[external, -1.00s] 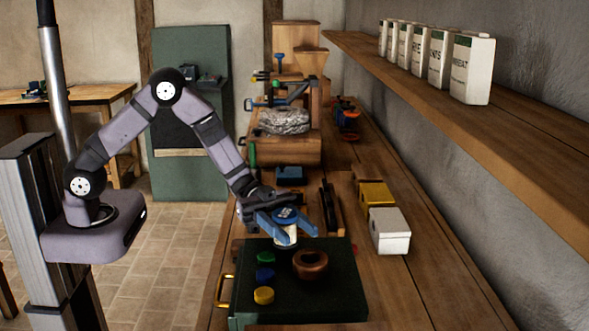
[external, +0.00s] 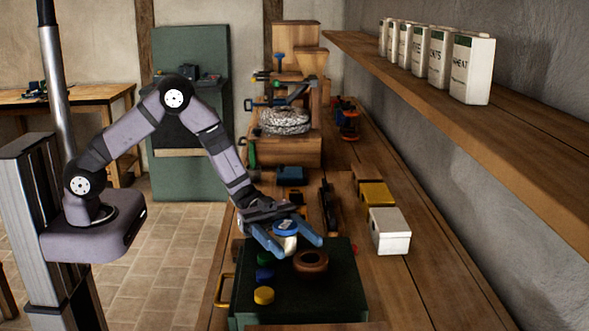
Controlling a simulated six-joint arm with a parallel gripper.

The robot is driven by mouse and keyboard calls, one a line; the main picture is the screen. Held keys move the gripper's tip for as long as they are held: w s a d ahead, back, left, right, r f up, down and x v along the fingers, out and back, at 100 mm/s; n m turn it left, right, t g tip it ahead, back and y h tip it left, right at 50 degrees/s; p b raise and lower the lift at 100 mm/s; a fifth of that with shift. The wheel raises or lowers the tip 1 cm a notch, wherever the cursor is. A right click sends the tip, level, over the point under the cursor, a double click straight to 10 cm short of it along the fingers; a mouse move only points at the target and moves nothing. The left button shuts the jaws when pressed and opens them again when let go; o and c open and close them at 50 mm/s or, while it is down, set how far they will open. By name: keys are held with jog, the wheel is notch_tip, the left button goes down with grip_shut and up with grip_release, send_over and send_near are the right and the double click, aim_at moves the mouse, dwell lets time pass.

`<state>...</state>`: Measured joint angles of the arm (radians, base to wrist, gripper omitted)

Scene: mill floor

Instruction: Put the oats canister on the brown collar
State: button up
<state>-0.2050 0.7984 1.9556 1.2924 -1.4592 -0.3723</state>
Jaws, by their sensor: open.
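A white canister with a blue lid (external: 286,226) stands between the two blue fingers of my gripper (external: 300,247). Its label cannot be read, so I cannot confirm that it is the oats. My gripper is open, with a finger on either side of it; whether they touch it is unclear. The brown collar (external: 310,262), a ring with an open middle, lies on the dark green case (external: 330,288), just in front and to the right of the canister. The canister's lower part is partly hidden, so I cannot tell what it rests on.
Green, blue and yellow (external: 264,295) round pieces lie on the case, left of the collar. A white box (external: 389,231) and a yellow box (external: 376,195) stand to the right on the bench. Several labelled white packs (external: 472,69) stand on the wall shelf (external: 500,135).

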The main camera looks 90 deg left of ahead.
jog(key=shift+r, duration=0.2)
jog(key=shift+s+a+f, duration=0.1)
jog(key=shift+a, duration=0.2)
jog(key=b+v, duration=0.3)
jog(key=v, duration=0.7)
jog(key=shift+a, duration=0.15)
jog(key=shift+o, duration=0.5)
jog(key=shift+s+a, duration=0.35)
jog(key=shift+a, duration=0.15)
